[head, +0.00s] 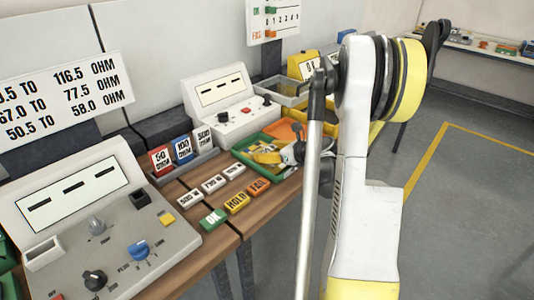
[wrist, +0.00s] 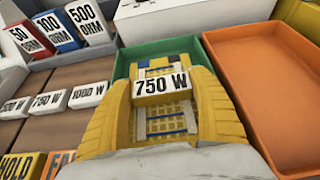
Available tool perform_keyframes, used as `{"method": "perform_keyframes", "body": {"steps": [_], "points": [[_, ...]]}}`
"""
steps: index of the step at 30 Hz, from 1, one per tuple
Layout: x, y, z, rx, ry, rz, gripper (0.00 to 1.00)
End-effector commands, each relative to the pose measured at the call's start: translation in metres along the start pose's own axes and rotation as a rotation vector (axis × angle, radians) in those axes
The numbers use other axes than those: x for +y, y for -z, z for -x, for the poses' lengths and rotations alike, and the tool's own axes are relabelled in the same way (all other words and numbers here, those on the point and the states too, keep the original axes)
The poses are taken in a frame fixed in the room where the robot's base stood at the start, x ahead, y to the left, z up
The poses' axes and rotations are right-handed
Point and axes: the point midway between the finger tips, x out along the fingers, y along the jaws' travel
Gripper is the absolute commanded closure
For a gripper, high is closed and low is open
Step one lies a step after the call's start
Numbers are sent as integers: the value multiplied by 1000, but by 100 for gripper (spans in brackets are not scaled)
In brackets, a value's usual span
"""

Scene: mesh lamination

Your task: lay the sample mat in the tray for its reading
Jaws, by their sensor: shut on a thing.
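The sample mat (wrist: 166,123) is a yellow mesh with blue strips. A raised tab (wrist: 162,86) marked 750 W is fixed to it or sits on it; I cannot tell which. My gripper (wrist: 163,92) is shut on the mat at this tab, with a yellow finger on each side. The mat is over or in the green tray (wrist: 125,62); whether it touches the tray floor is unclear. In the head view my gripper (head: 290,154) is at the green tray (head: 243,157), partly hidden by my arm. Yellow mat (head: 266,157) shows beside it.
An orange tray (wrist: 268,85) adjoins the green one on the right. Left are 500 W, 750 W (wrist: 48,103) and 1000 W tiles, and a holder with 50, 100 and 500 OHM cards. OK, HOLD (head: 237,202) and FAIL blocks lie in front. A meter console (head: 222,95) stands behind.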

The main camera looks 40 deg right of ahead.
Motion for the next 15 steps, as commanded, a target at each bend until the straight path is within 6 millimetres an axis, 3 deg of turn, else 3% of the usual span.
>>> {"method": "perform_keyframes", "body": {"steps": [4, 5, 6, 15], "points": [[0, 2, -1, 0, 0, 0, 65], [0, 2, -1, 0, 0, 0, 27], [0, 2, -1, 0, 0, 0, 19], [0, 1, 0, 0, 0, 0, 19]]}}
